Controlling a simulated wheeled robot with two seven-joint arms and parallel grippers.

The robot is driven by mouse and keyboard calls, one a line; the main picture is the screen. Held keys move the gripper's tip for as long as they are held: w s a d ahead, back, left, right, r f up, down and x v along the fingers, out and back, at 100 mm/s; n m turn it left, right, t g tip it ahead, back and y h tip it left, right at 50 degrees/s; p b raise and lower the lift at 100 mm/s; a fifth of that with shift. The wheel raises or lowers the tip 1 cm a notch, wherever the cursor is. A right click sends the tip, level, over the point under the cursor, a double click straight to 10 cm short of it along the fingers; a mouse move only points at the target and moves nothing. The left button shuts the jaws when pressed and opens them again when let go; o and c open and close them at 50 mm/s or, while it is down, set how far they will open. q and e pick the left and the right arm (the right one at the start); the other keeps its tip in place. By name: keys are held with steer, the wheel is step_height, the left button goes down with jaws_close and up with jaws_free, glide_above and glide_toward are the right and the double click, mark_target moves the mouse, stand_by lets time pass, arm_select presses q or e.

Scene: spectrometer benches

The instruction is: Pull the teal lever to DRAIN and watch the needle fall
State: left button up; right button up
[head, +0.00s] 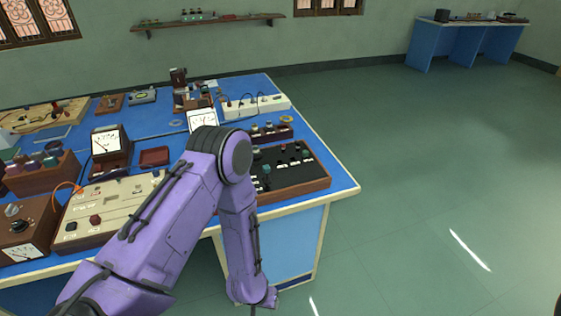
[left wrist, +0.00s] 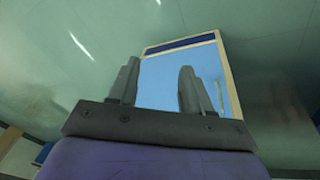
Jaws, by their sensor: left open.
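A black panel with a wooden rim (head: 312,184) sits at the right end of the blue bench. A small teal piece (head: 267,169) shows on it beside my arm; it is too small to tell its shape or setting. A white-faced meter (head: 202,119) stands behind my elbow, partly hidden, its needle unreadable. My left arm reaches over the bench front and bends down toward the floor; its fingers are not clear in the head view. In the left wrist view my left gripper (left wrist: 158,92) is open and empty, facing the bench's blue side panel (left wrist: 165,75). My right gripper is out of view.
A cream control box (head: 105,208), another meter (head: 106,142) and a rack of bottles (head: 40,175) crowd the bench's left. A white power strip (head: 262,105) lies behind. Green floor (head: 430,200) to the right is clear.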

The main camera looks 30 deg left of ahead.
arm_select(q)
steer(key=w+r+m+g+h+p, duration=0.1)
steer(key=w+r+m, duration=0.3)
steer(key=w+r, duration=0.5)
steer(key=w+r+m+h+p, duration=0.1)
steer(key=w+r+m, duration=0.2)
steer(key=w+r, duration=0.55)
step_height(320, 180, up, 19)
steer(key=m+g+y+p, duration=0.2)
steer(key=m+y, duration=0.1)
steer(key=m, duration=0.2)
glide_above(266, 166)
step_height(266, 166, down, 10)
steer(key=shift+r+p, duration=0.2)
steer(key=shift+p, duration=0.35)
steer(key=shift+t, duration=0.3)
jaws_close()
